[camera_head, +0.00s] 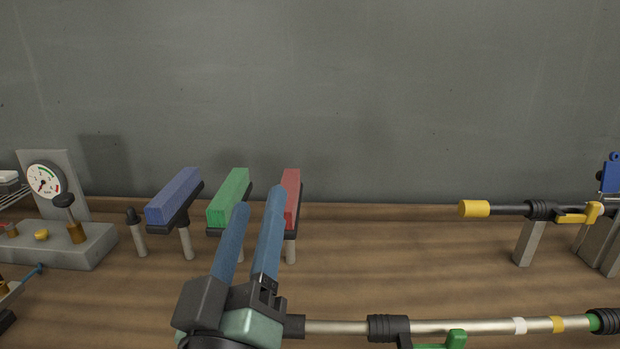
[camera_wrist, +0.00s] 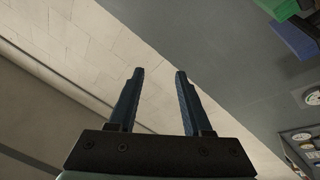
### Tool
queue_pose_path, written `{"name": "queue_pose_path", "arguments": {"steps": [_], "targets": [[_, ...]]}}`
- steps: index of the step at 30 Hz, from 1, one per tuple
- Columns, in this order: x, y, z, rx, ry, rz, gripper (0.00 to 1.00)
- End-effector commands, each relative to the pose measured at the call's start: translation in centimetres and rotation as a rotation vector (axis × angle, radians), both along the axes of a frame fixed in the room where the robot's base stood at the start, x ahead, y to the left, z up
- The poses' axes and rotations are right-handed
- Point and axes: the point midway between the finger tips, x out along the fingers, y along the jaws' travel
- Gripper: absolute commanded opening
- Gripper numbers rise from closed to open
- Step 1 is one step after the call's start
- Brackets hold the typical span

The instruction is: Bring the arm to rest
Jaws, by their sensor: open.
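My gripper (camera_head: 258,210) rises from the bottom of the head view with two long blue fingers pointing up and away. The fingers are apart, with nothing between them. It appears in front of the green block (camera_head: 229,196) and the red block (camera_head: 292,190), overlapping parts of them in the picture. In the wrist view the two fingers of my gripper (camera_wrist: 159,75) are also apart and empty, with pale tiles and a grey surface behind them.
A blue block (camera_head: 173,196) stands on a post to the left. A gauge unit (camera_head: 44,181) is at far left. A lance with a yellow tip (camera_head: 474,208) lies on supports at right. A silver lance (camera_head: 450,327) crosses the front right. Bare wood (camera_head: 400,260) lies between the lances.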

Motion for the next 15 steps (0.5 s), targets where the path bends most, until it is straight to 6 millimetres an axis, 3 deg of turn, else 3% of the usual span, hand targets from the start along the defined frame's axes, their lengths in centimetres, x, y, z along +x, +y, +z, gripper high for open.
{"name": "queue_pose_path", "arguments": {"steps": [1,6,12,15], "targets": [[-0.4,-1.3,3.8,0.09,-0.081,0.036,0.49],[-3.1,-4.0,13.0,0.324,-0.293,0.204,0.49],[-8.3,-6.1,21.1,0.483,-0.5,0.413,0.49],[-7.6,-5.7,23.7,0.48,-0.477,0.405,0.49]]}}
